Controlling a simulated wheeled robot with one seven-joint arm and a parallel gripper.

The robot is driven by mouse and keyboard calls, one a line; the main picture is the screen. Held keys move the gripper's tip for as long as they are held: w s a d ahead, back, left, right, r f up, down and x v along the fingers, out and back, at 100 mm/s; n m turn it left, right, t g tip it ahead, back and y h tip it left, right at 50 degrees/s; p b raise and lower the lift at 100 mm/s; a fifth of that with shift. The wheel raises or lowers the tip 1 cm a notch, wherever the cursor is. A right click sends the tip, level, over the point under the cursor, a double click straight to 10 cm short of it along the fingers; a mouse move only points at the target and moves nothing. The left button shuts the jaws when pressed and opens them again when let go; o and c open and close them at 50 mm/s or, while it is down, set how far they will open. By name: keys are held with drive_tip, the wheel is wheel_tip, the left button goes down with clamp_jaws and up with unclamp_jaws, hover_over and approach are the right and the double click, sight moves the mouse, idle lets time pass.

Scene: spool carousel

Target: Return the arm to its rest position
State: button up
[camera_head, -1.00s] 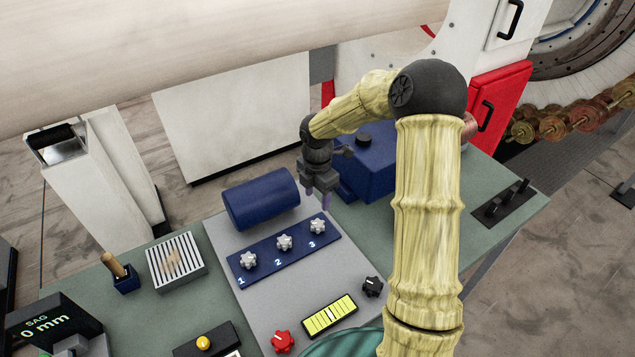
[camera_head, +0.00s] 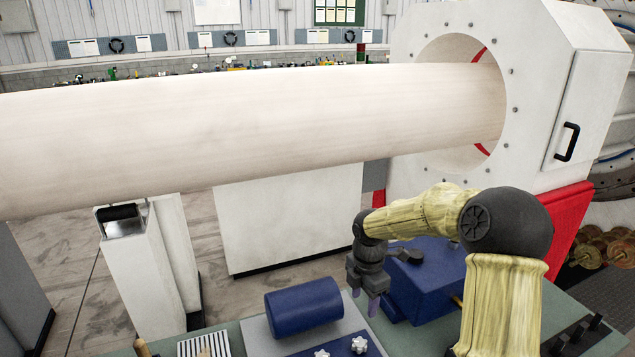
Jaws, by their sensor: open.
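My gripper (camera_head: 364,299) hangs pointing down at the lower middle of the head view. It is open and nothing shows between its fingers. It is just right of a blue cylinder (camera_head: 304,306) and in front of a blue box (camera_head: 428,280) on the bench. My yellow arm bends at a dark elbow to the right of the box. The lower part of the arm is cut off by the bottom edge of the picture.
Star-shaped knobs (camera_head: 359,344) stand on the panel below my gripper. A large pale tube (camera_head: 250,128) runs across above the bench into a white housing (camera_head: 575,60). A slatted block (camera_head: 203,346) is at lower left. Black levers (camera_head: 578,335) are at lower right.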

drive_tip(key=s+r+m+t, duration=0.2)
drive_tip(key=s+m, duration=1.8)
drive_tip(key=m, duration=0.2)
drive_tip(key=shift+s+d+m+t, duration=0.2)
drive_tip(key=shift+m+t, duration=0.1)
drive_tip(key=shift+m, duration=0.1)
drive_tip(key=shift+w+r, duration=0.1)
idle(0.5)
